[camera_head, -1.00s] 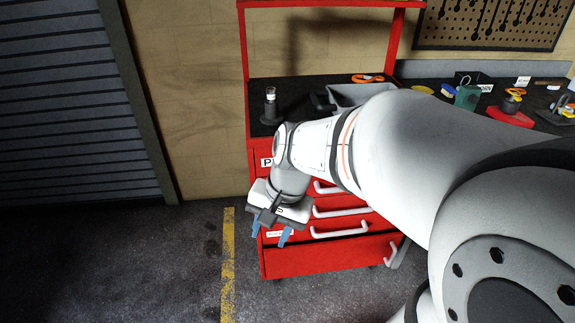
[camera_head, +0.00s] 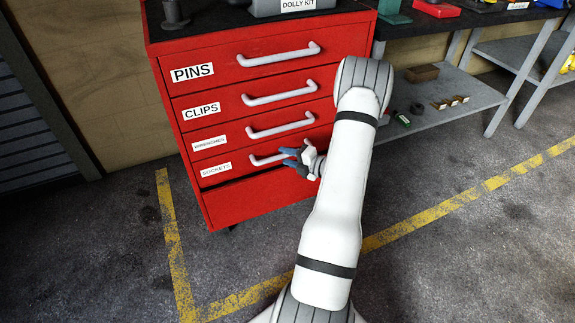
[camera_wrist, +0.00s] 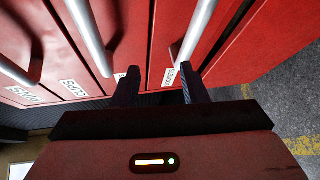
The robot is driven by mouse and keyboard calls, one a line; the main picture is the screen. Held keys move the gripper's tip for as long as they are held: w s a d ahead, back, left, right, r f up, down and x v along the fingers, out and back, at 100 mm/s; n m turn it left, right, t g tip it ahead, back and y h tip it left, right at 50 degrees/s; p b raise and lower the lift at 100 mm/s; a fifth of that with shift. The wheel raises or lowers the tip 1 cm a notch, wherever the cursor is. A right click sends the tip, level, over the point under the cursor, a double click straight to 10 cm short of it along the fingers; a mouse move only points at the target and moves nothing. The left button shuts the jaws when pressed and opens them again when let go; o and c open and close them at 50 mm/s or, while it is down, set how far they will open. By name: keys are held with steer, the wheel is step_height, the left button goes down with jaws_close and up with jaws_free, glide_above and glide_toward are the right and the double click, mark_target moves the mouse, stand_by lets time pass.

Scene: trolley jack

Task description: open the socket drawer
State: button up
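The socket drawer (camera_head: 216,169) is the lowest labelled front on the red cabinet, marked SOCKETS, and looks shut. Its pale bar handle (camera_head: 266,160) is partly hidden behind my gripper (camera_head: 287,157), which is at the handle's right part. In the wrist view, the SOCKETS label (camera_wrist: 169,76) and the handle (camera_wrist: 197,32) show just ahead of my gripper (camera_wrist: 159,82). Its two dark fingers are apart, with nothing visibly clamped between them. The handle's near end appears close to the right finger; I cannot tell whether they touch.
Above are the PINS (camera_head: 192,73), CLIPS (camera_head: 201,111) and third drawer fronts, each with a handle. A dark gap and plain red panel (camera_head: 262,194) lie below. A grey bench shelf (camera_head: 455,95) stands to the right. The floor in front is clear, with yellow lines.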

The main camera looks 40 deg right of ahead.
mark_target(286, 157)
steer(key=s+d+f+m+t+h, duration=0.1)
steer(key=d+f+m+h, duration=0.1)
steer(key=d+f+m, duration=0.25)
steer(key=shift+n, duration=0.45)
steer(key=b+x, duration=0.2)
steer(key=x, duration=0.5)
steer(key=shift+w+a+f+b, duration=0.15)
steer(key=shift+b, duration=0.2)
steer(key=shift+c, duration=0.6)
jaws_close()
